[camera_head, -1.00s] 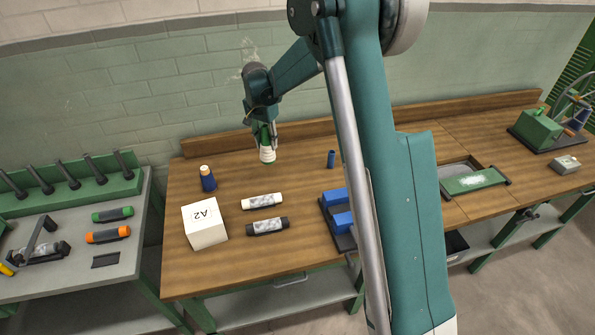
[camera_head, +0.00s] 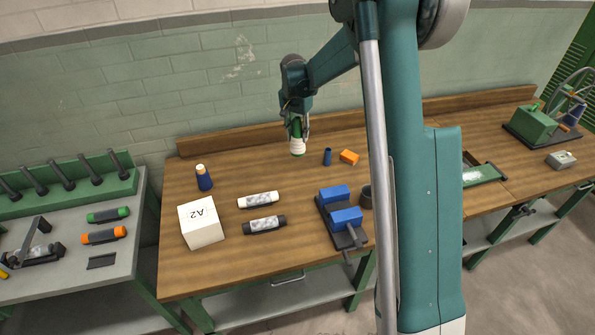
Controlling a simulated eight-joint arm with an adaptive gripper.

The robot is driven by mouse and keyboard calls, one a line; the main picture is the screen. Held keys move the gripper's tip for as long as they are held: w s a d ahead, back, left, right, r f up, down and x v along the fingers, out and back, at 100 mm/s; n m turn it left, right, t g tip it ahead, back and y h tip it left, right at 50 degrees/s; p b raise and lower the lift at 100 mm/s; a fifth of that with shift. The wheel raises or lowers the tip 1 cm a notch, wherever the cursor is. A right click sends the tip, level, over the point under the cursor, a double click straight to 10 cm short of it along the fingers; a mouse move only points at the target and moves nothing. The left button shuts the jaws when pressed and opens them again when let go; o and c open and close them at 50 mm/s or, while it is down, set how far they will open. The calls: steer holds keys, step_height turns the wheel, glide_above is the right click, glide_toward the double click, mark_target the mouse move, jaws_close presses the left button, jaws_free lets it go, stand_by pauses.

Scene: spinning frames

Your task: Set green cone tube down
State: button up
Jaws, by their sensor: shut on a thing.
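The green cone tube (camera_head: 298,145) hangs upright in my gripper (camera_head: 297,135), with pale white thread or banding around its lower part. My gripper points down and is shut on its green upper part. The tube is over the back middle of the wooden bench (camera_head: 230,270), left of a small dark blue tube (camera_head: 327,157). Whether its lower end touches the bench top or is a little above it, I cannot tell.
Bench between the cone and my gripper is clear.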

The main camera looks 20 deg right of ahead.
mark_target(298, 146)
steer(key=shift+f, duration=0.1)
steer(key=shift+f, duration=3.05)
steer(key=shift+f, duration=0.15)
steer(key=shift+f+p, duration=0.3)
steer(key=shift+f, duration=1.4)
steer(key=shift+f, duration=0.2)
steer(key=o, duration=0.8)
steer(key=shift+o, duration=0.2)
steer(key=shift+r, duration=0.2)
steer(key=shift+s+a+r, duration=0.15)
steer(key=shift+a+r, duration=0.05)
steer(key=shift+r, duration=1.8)
steer(key=shift+s+a+r, duration=0.15)
steer(key=shift+s+r, duration=0.05)
steer(key=shift+r, duration=1.75)
steer(key=shift+s+a+r, duration=0.15)
steer(key=shift+a+r, duration=0.05)
steer(key=shift+r, duration=1.8)
